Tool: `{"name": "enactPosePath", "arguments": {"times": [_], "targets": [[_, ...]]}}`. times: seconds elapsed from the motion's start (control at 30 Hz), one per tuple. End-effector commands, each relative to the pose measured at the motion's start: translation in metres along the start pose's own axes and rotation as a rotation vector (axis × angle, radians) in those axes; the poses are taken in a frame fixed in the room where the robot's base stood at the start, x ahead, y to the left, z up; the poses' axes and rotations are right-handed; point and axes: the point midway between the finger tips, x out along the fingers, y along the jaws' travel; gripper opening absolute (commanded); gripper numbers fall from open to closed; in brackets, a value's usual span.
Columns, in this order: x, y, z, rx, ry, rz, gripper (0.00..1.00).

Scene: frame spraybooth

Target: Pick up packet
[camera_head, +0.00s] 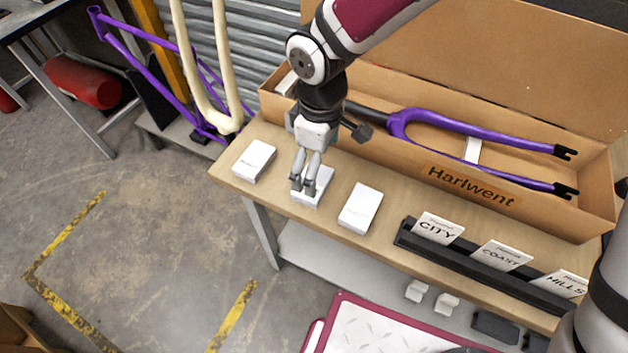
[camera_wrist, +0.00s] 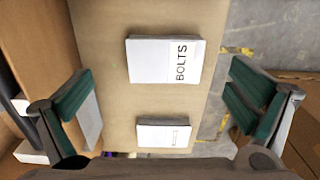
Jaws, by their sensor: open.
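Three white box-shaped packets lie in a row on the wooden bench: a left one (camera_head: 254,160), a middle one (camera_head: 321,188) and a right one (camera_head: 361,206). My gripper (camera_head: 304,189) points down over the middle packet and partly hides it. The wrist view shows my gripper (camera_wrist: 172,108) with its two green-padded fingers wide apart and nothing held between them. A packet lettered BOLTS (camera_wrist: 160,62) lies in the gap between the fingers, towards the top. Another packet (camera_wrist: 160,135) lies lower, its label too small to read. I cannot tell the height above the packets.
An open carton marked Harlwent (camera_head: 560,215) holds a purple fork (camera_head: 480,132) behind the packets. A black rack (camera_head: 480,262) with CITY, COAST and HILLS cards stands to the right. A purple frame (camera_head: 150,40) is at the left. Bench space between the packets is bare.

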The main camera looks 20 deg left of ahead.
Motion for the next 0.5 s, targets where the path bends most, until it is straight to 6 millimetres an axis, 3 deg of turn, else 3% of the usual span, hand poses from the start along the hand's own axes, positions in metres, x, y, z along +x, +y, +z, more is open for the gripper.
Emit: {"name": "enactPosePath", "arguments": {"times": [0.5], "targets": [[0.053, -0.007, -0.005, 0.002, 0.0, -0.001, 1.0]]}}
